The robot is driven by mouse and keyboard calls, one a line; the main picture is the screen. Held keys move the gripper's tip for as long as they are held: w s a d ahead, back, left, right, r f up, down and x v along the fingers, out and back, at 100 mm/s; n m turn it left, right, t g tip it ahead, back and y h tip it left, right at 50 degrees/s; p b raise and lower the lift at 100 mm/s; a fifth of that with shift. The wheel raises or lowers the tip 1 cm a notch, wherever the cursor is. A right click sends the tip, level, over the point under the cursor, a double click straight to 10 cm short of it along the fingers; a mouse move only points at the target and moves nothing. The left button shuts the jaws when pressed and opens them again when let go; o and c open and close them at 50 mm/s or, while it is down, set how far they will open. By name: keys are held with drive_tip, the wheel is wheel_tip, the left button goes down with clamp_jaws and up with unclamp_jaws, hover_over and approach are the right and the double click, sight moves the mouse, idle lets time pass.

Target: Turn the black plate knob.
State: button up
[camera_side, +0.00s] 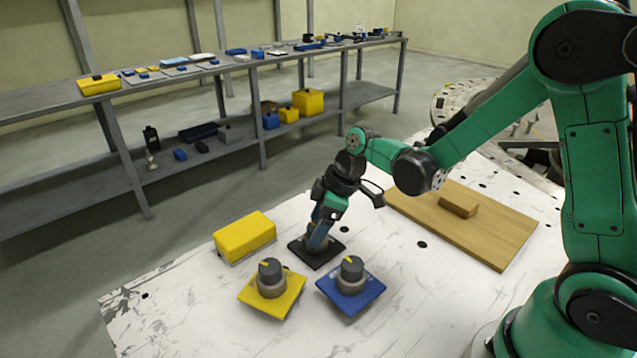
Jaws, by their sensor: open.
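The black plate (331,252) lies flat on the white table, behind the two other knob plates. Its knob (316,242) sits on top and is mostly hidden by my gripper. My gripper (318,238) points down at this knob, with its fingers beside it. The fingers read as open; I cannot tell whether they touch the knob. The knob's turn angle is hidden.
A yellow plate with a knob (271,279) and a blue plate with a knob (351,274) stand in front. A yellow box (244,236) is at left. A wooden board (490,236) with a block (458,205) lies right. Shelving (130,165) stands behind.

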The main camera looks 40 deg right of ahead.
clamp_jaws()
drive_tip(key=shift+m+t, duration=0.3)
drive_tip(key=shift+m, duration=0.6)
drive_tip(key=m+h, duration=0.1)
drive_tip(key=m, duration=0.1)
drive_tip(key=shift+a+m, duration=0.1)
drive_tip(key=shift+m, duration=0.2)
drive_tip(key=m+h, duration=0.2)
drive_tip(key=m, duration=0.3)
drive_tip(key=shift+a+t, duration=0.1)
drive_tip(key=shift+t, duration=0.3)
drive_tip(key=m+h, duration=0.2)
drive_tip(key=m, duration=0.2)
drive_tip(key=shift+a+m+g+h, duration=0.1)
drive_tip(key=shift+m+g+h, duration=0.25)
drive_tip(key=shift+m, duration=0.7)
drive_tip(key=shift+m+g+h, duration=0.25)
drive_tip(key=shift+m+g, duration=0.1)
drive_tip(key=shift+m, duration=1)
